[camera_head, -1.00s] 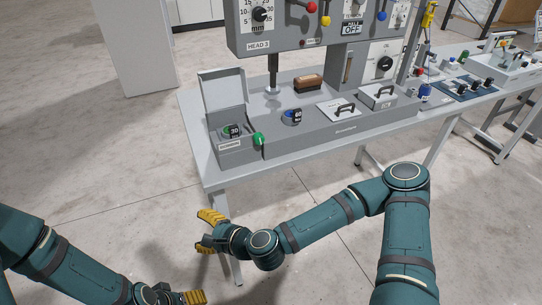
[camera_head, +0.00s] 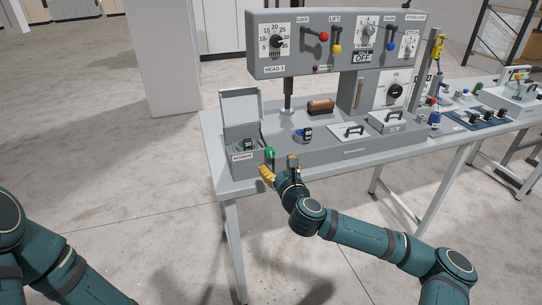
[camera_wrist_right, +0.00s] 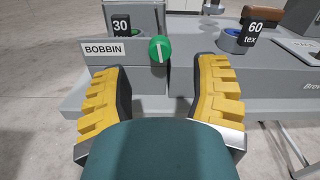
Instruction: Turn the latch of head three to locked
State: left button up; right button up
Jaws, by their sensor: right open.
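The head three machine (camera_head: 262,58) stands on a grey table, with its HEAD 3 label on the upper panel. A round green knob with a white line (camera_head: 271,153) sits at the front right corner of the BOBBIN box (camera_head: 242,146). In the right wrist view the green knob (camera_wrist_right: 160,48) is just ahead, between the fingers, with its white line near upright. My right gripper (camera_head: 279,169) is open and empty, close in front of the knob; its yellow fingers also show in the wrist view (camera_wrist_right: 158,72). I cannot tell if they touch the knob. My left gripper is out of view.
The upper panel carries a red-ball lever (camera_head: 324,37), a yellow-ball lever (camera_head: 336,49) and a dial (camera_head: 277,42). A 60 tex spool (camera_head: 304,135) and handled lids (camera_head: 350,132) lie to the right of the knob. The floor in front is clear.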

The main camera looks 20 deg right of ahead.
aim_at(271, 153)
jog(key=w, duration=0.6)
jog(key=shift+w+a+b, duration=0.15)
jog(key=shift+w+b, duration=0.1)
jog(key=shift+b, duration=0.15)
grip_shut()
